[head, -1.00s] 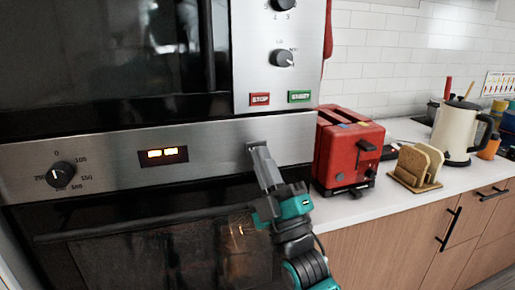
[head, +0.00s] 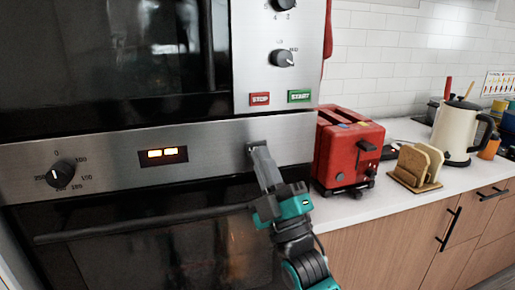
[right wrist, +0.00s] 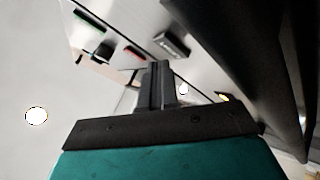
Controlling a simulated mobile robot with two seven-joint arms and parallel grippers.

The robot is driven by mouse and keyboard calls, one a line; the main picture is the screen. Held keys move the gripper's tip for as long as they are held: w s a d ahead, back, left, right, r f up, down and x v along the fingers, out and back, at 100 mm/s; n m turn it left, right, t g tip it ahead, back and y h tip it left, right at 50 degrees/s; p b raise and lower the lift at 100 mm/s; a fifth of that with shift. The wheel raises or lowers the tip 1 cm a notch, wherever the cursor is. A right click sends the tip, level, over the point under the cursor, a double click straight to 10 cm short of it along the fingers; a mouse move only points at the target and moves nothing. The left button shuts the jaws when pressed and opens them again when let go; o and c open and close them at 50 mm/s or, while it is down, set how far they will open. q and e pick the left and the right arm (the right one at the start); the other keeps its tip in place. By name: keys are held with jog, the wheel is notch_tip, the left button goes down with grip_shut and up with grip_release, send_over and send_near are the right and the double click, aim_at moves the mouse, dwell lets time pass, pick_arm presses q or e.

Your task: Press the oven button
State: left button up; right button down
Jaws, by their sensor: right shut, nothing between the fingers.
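The oven's steel control panel (head: 215,152) runs across below the microwave. It has a black dial (head: 61,174) at the left and a lit orange display (head: 163,154) near the middle. My right gripper (head: 257,146) is shut and empty. Its fingertips are at the right part of this panel; I cannot tell whether they touch it. In the right wrist view the shut fingers (right wrist: 159,72) point at the steel front. My left gripper is out of view.
Above are the microwave's red STOP (head: 260,99) and green START (head: 299,96) buttons and a knob (head: 283,58). The oven handle (head: 140,224) lies below. A red toaster (head: 346,152) stands close to the right of my gripper, then a bread rack (head: 416,167) and kettle (head: 455,132).

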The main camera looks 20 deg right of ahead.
jog(key=shift+w, duration=0.1)
jog(key=shift+w, duration=0.2)
jog(key=shift+w, duration=0.1)
dwell(0.3)
